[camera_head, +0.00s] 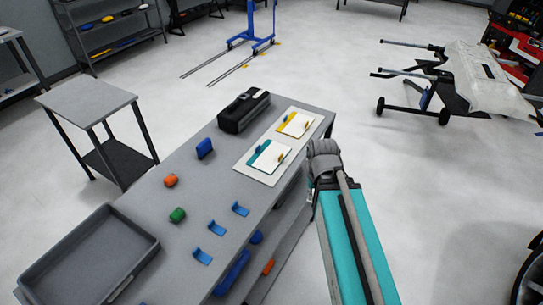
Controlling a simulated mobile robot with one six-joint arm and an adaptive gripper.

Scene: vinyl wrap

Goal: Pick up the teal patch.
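A teal patch (262,155) shows as a strip along the left side of a white card (274,160). The card lies on a pale mat (244,166) near the right edge of the grey workbench (190,212). A small blue piece (264,146) stands at the teal patch's upper edge, and a small yellow piece (282,156) is at the card's right side. My arm rises from the bottom, right of the bench, its grey joint right of the mat. No gripper fingers can be made out.
A second card (297,123) with a yellow patch lies behind. A black case (244,110), blue block (205,148), orange piece (171,181), green piece (178,215), blue hooks (217,227) and grey tray (88,262) share the bench.

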